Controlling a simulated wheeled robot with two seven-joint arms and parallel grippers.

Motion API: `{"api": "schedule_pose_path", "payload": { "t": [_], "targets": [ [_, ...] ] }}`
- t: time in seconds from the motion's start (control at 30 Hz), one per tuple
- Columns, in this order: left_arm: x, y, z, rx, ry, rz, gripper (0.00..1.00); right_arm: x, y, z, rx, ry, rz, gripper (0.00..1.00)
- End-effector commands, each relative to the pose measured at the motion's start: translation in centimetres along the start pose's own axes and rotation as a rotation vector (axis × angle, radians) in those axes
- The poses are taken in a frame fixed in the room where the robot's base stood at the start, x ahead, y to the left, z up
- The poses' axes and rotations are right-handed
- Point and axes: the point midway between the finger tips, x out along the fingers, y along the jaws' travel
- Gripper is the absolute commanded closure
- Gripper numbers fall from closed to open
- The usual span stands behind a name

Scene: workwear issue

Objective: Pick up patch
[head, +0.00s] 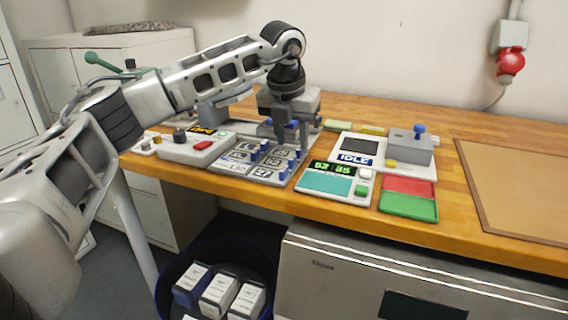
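My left gripper (292,143) points down over the back right part of a grey compartment tray (229,169). Its two fingers are apart, with nothing visible between them. The tray holds several dark patches with white size lettering, among them one at the front (262,173) and one at the left (240,155). Small blue pieces stand between the compartments. The fingers and gripper body hide part of the tray's back right. I cannot tell whether the fingertips touch anything there. My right gripper is not in view.
Left of the tray is a control box with a red button (203,145). To the right are a teal-screen device (330,182), red and green pads (408,204), an IDLE-screen machine (357,158) and a brown mat (515,185). A dark bin (262,262) with boxes stands below.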

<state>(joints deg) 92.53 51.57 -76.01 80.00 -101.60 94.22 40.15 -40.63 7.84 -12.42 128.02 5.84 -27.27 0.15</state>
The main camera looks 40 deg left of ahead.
Motion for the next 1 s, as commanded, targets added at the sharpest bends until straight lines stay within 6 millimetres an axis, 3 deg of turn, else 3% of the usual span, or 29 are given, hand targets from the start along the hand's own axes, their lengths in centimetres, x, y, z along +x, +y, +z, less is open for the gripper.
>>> {"api": "schedule_pose_path", "payload": {
  "t": [0.3, 0.57, 0.7, 1.0],
  "targets": [
    [4.2, 0.2, -0.7, 0.0, 0.001, 0.001, 0.64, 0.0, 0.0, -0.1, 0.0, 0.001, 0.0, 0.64],
    [4.4, 0.2, -0.6, 0.0, 0.0, 0.0, 0.64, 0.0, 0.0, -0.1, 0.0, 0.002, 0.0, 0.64],
    [4.4, 0.2, -0.6, 0.0, 0.0, 0.0, 1.0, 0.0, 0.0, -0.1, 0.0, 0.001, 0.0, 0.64],
    [4.4, 0.2, -0.6, 0.0, 0.0, 0.0, 1.0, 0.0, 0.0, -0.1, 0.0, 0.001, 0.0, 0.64]
  ]
}}
